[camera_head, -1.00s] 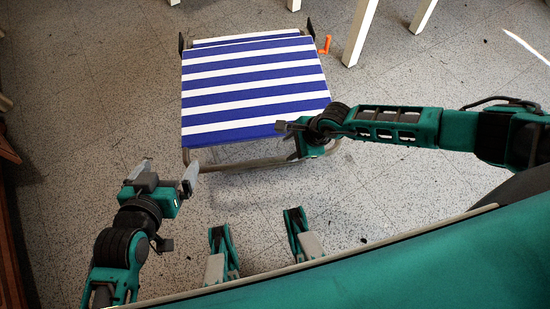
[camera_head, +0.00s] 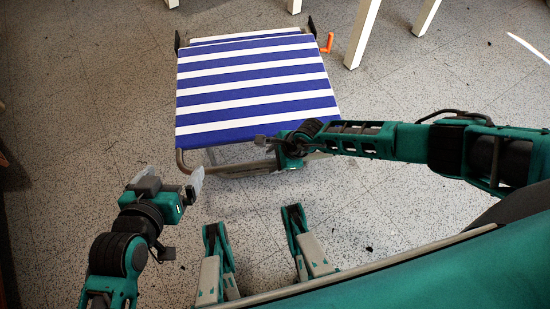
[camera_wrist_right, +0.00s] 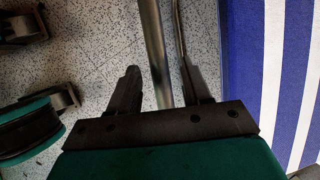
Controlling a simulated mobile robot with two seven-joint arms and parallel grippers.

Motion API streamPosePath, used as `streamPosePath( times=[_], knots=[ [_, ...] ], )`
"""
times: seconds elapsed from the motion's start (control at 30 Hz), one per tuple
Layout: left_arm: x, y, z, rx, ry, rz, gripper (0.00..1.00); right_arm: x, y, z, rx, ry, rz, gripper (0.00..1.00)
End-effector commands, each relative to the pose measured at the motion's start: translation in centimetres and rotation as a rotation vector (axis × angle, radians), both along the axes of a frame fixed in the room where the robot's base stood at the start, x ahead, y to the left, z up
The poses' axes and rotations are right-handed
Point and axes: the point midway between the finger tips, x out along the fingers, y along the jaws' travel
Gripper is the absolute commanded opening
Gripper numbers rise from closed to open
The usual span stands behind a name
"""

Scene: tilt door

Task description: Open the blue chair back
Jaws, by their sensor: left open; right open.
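The folded chair stands ahead of me, with its blue-and-white striped panel (camera_head: 255,88) lying nearly flat, face up. A second narrow striped strip (camera_head: 245,38) shows behind it. The chair's grey tube frame (camera_head: 235,171) runs along the near edge and also shows in the right wrist view (camera_wrist_right: 151,35). My right gripper (camera_head: 274,152) is open at the panel's near right corner. In the right wrist view its fingers (camera_wrist_right: 160,88) have the tube between them, not clamped. My left gripper (camera_head: 174,180) is open and empty, left of and nearer than the chair.
White furniture legs (camera_head: 362,35) stand behind the chair on the right. A small orange part (camera_head: 327,43) is at the chair's far right corner. The speckled floor (camera_head: 110,90) is clear to the left.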

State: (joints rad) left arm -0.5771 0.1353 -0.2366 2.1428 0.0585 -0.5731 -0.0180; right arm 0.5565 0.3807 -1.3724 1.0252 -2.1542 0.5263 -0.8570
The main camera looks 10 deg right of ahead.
Motion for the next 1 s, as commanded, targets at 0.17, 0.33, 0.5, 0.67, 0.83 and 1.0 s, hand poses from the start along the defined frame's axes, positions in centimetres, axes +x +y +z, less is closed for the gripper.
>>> streamPosePath(
  times=[0.17,0.33,0.5,0.67,0.83,1.0],
  knots=[
    [0.11,0.09,0.08,0.001,-0.004,0.001,1.00,0.01,0.00,0.02,0.000,0.000,0.000,0.33],
    [0.18,0.28,0.09,0.004,-0.006,0.004,1.00,0.00,-0.01,0.02,0.000,0.000,0.000,0.17],
    [0.21,0.40,0.08,0.007,-0.007,0.004,1.00,0.00,-0.02,0.01,0.000,0.000,-0.001,0.01],
    [0.22,0.42,0.08,0.007,-0.007,0.004,1.00,0.00,-0.03,0.01,0.000,0.000,-0.001,0.00],
    [0.22,0.42,0.06,0.007,-0.007,0.004,1.00,0.00,-0.04,0.01,0.000,0.000,-0.001,0.00],
    [0.22,0.41,0.39,0.007,-0.007,0.004,1.00,0.06,-0.04,0.58,0.001,0.007,0.000,0.00]
  ],
)
